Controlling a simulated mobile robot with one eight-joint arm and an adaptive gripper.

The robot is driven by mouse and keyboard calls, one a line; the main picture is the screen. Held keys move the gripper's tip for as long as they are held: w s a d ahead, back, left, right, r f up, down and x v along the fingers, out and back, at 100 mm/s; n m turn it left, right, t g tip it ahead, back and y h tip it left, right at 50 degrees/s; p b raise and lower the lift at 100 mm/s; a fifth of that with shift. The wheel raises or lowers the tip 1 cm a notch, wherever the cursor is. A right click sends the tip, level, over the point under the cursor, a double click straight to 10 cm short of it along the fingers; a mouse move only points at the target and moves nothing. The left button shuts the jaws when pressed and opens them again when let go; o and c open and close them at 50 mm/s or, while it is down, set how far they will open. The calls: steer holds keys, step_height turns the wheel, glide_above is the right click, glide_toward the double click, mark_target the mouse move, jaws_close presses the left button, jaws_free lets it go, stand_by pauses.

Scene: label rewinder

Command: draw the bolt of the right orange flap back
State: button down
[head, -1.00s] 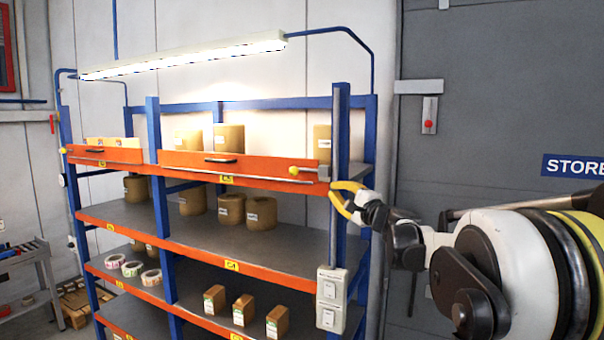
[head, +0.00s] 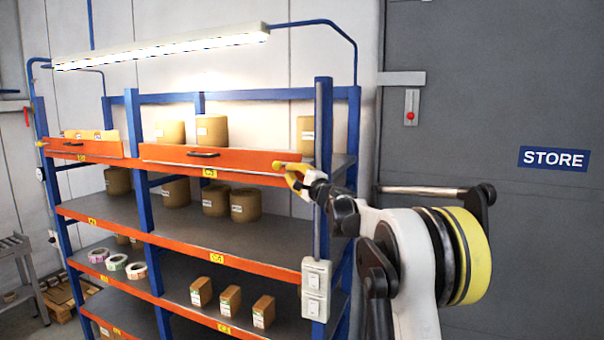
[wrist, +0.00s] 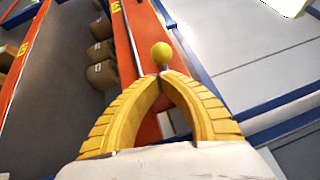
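The right orange flap (head: 225,160) runs along the upper shelf of the blue rack, with a black handle on it. The bolt's yellow ball knob (head: 278,165) is near the flap's right end. In the wrist view the knob (wrist: 161,54) shows just beyond my fingertips. My gripper (head: 288,174) has yellow ribbed fingers and comes in from the right. Its tips (wrist: 164,76) are drawn together, with the knob beyond them and not between them. The tips are at or very near the knob; contact cannot be told. The bolt's right end is hidden by my gripper.
A blue post (head: 323,130) and a grey switch box (head: 315,285) stand close by my wrist. The left flap (head: 80,149) is beside the right one. Brown rolls (head: 212,131) stand behind the flap. A dark door (head: 470,90) with a STORE sign is at the right.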

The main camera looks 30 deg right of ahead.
steer(key=shift+w+a, duration=0.3)
